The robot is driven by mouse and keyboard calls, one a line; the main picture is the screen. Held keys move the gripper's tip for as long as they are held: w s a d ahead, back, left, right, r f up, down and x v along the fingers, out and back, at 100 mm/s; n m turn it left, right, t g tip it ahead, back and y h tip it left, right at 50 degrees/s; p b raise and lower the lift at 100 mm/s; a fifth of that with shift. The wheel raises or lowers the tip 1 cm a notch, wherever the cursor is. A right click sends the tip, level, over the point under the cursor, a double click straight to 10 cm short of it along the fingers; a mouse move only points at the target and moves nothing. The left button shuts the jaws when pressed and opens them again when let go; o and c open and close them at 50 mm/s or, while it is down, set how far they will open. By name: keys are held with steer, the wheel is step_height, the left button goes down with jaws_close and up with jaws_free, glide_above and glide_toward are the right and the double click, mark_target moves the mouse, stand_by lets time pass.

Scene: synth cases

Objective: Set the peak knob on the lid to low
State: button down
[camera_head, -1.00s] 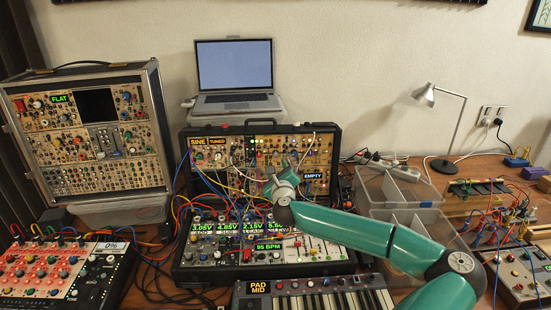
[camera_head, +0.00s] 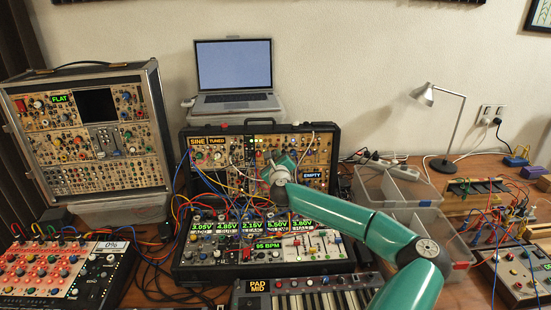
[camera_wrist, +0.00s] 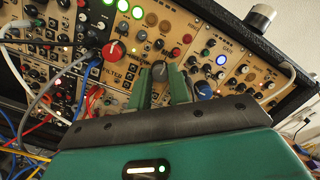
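The lid (camera_head: 217,142) of the open synth case stands upright with tan modules and many knobs. In the wrist view, my gripper (camera_wrist: 160,82) reaches to the lid panel. Its two green fingers stand apart, one on each side of a dark grey knob (camera_wrist: 159,71). I cannot tell whether they touch it. A module marked FILTER (camera_wrist: 111,76) is just left of the fingers, with a large red knob (camera_wrist: 112,50). I cannot read a peak label or a low mark. In the head view, my gripper (camera_head: 286,162) is at the lid's right half, its fingers hardly visible.
A blue knob (camera_wrist: 203,90) sits close to the right finger. Patch cables (camera_wrist: 52,88) hang left of the gripper. The case's lower half (camera_head: 262,267) has lit voltage displays. A keyboard (camera_head: 310,302) lies in front, and clear plastic boxes (camera_head: 398,186) stand at right.

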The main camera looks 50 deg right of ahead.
steer(key=shift+n, duration=0.4)
steer(key=n, duration=0.4)
steer(key=shift+r+n+y, duration=0.15)
steer(key=shift+n+y, duration=0.15)
steer(key=n, duration=0.4)
steer(key=shift+r+n+y, duration=0.1)
steer(key=shift+n+y, duration=0.2)
steer(key=shift+n, duration=0.1)
steer(key=n, duration=0.4)
steer(key=shift+n+y, duration=0.3)
steer(key=shift+n, duration=1.9)
steer(key=shift+g, duration=0.3)
steer(key=c, duration=1.3)
jaws_free()
